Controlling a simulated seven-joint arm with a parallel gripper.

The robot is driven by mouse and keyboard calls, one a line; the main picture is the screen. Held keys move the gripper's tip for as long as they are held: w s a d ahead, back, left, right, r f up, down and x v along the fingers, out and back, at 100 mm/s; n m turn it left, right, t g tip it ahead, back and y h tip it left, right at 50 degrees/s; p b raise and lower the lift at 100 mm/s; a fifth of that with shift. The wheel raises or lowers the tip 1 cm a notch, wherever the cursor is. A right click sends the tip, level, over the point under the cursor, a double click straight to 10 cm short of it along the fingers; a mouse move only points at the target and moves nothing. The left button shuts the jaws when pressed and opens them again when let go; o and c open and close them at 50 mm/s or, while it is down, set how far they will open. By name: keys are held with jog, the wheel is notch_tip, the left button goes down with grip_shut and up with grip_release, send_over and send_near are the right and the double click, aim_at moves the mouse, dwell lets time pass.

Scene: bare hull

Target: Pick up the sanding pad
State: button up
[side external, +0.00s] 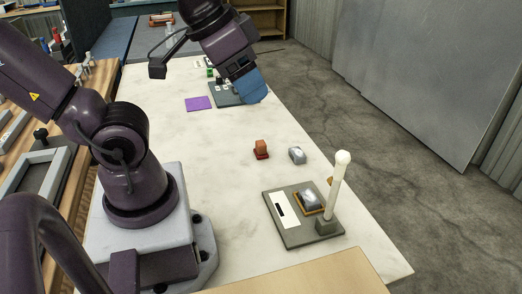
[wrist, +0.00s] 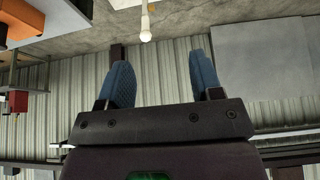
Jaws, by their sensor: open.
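I cannot tell for sure which item is the sanding pad. One candidate is a small block with an orange-brown top and red base (side external: 261,149) on the pale table. Another is a grey block with a whitish top (side external: 297,155) just right of it. A flat purple square (side external: 199,104) lies farther back. My gripper (side external: 250,90) is above the far part of the table, away from the two blocks. In the wrist view my gripper (wrist: 160,62) has its blue fingers apart with nothing between them.
A grey board (side external: 287,232) at the near right holds a grey block in an orange-edged holder (side external: 311,202) and an upright white post with a round top (side external: 338,185). A dark board (side external: 228,96) with small items lies beneath my gripper. The table's middle is mostly clear.

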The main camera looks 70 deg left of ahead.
jog(key=w+a+f+n+g, duration=0.5)
jog(key=w+a+f+n, duration=0.15)
jog(key=a+f, duration=0.4)
jog(key=n+y, duration=0.1)
jog(key=n, duration=1)
send_near(261, 143)
jog(key=shift+n+g, duration=0.25)
jog(key=shift+g, duration=0.05)
notch_tip(261, 143, down, 6)
jog(key=shift+s+r, duration=0.1)
jog(key=shift+r, duration=0.15)
jog(key=f, duration=0.3)
jog(key=a+f, duration=0.1)
jog(key=f, duration=0.1)
jog(key=shift+w+a, duration=0.1)
jog(key=shift+w, duration=0.3)
jog(key=c, duration=1)
